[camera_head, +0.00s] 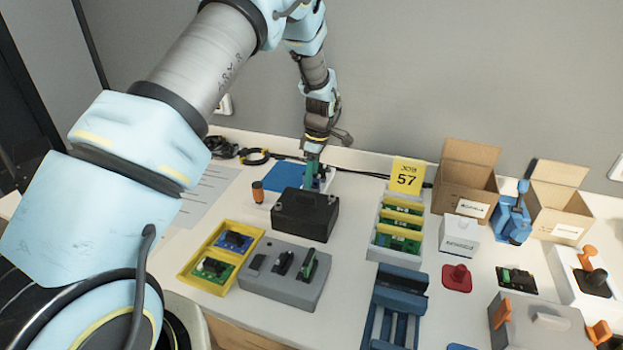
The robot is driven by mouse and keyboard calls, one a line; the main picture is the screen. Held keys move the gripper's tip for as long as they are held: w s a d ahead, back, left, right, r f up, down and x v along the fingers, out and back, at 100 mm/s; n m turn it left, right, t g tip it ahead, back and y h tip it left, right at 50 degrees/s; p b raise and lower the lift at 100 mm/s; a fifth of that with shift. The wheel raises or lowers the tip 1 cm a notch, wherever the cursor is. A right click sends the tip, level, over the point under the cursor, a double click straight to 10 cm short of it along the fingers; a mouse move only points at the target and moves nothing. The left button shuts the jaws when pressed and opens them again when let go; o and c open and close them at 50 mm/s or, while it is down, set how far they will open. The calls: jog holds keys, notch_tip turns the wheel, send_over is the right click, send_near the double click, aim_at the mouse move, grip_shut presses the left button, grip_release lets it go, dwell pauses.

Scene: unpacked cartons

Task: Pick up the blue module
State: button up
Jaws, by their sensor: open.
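A small blue board with dark parts (235,241), which looks like the blue module, lies in the back compartment of a yellow tray (187,272) at the front left of the table. A green board (213,268) lies in the front compartment. My gripper (313,160) is at the back of the table, behind a black box (306,214) and well away from the yellow tray. It points down above a blue mat (283,179). A green upright piece shows at its tip; I cannot tell whether it touches it. The fingertips are small and partly hidden.
A grey block with slots (283,286) stands right of the tray. A white rack of green boards (381,250), a blue vise-like tool (514,216) and open cartons (465,180) stand to the right. My arm crosses the left side. Cables lie at the back.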

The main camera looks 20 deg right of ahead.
jog(key=shift+c, duration=0.3)
grip_shut()
dwell(1.1)
